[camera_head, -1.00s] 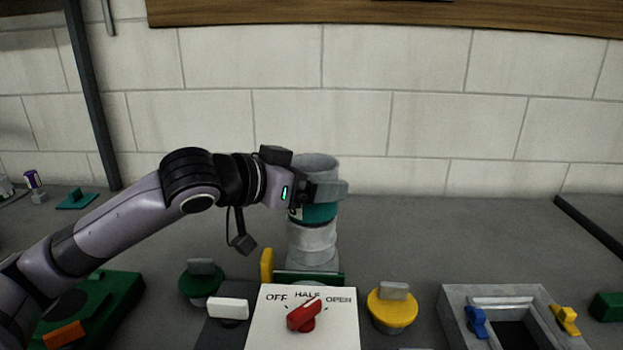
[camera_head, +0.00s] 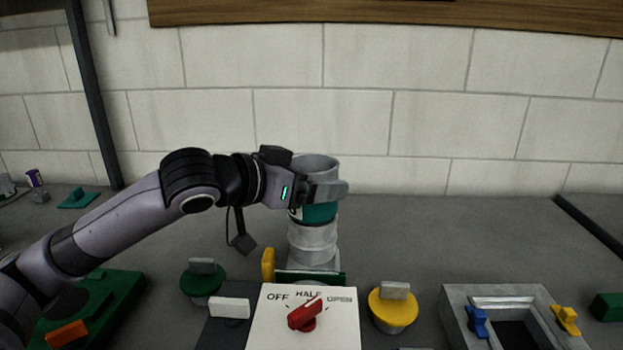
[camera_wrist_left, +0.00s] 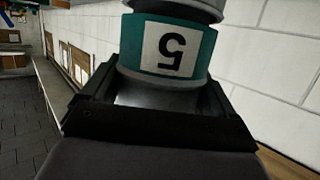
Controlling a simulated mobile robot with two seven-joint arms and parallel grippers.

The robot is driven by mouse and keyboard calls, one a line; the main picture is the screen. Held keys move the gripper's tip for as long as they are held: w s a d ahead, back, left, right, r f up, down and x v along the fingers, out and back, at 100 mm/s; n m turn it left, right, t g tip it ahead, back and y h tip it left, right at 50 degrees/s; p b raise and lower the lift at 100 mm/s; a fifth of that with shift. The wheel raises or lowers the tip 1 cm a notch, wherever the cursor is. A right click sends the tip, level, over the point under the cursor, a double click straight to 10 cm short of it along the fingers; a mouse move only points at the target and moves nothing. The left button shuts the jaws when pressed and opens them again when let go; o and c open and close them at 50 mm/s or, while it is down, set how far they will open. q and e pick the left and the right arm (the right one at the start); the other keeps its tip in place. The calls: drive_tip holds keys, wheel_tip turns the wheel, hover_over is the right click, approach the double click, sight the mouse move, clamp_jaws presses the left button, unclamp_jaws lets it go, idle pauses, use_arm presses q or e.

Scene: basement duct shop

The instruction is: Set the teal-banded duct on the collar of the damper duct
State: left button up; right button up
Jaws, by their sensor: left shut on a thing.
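The teal-banded duct (camera_head: 319,213) is a grey cylinder with a teal band, upright in the head view. My left gripper (camera_head: 324,192) is shut around its upper part, just above the band. In the left wrist view the teal band (camera_wrist_left: 190,48) carries a white label with a "5", upside down in the picture. Directly below the teal-banded duct is the damper duct (camera_head: 312,243), a lighter grey ribbed cylinder. The two look in line and touching or almost so; I cannot tell how far the duct sits over the collar. My right gripper is not in view.
A white panel (camera_head: 270,325) marked OFF, HALF, OPEN with a red knob (camera_head: 304,316) stands in front. A green knob (camera_head: 202,279) and a yellow knob (camera_head: 393,308) flank it. A grey box with an opening (camera_head: 458,300) is at right. The bench behind is clear.

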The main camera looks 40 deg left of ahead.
use_arm(q)
drive_tip(key=shift+r, duration=0.1)
drive_tip(key=shift+f, duration=0.6)
idle(0.4)
drive_tip(key=o, duration=0.9)
drive_tip(key=shift+s+b, duration=0.1)
drive_tip(key=shift+b, duration=0.2)
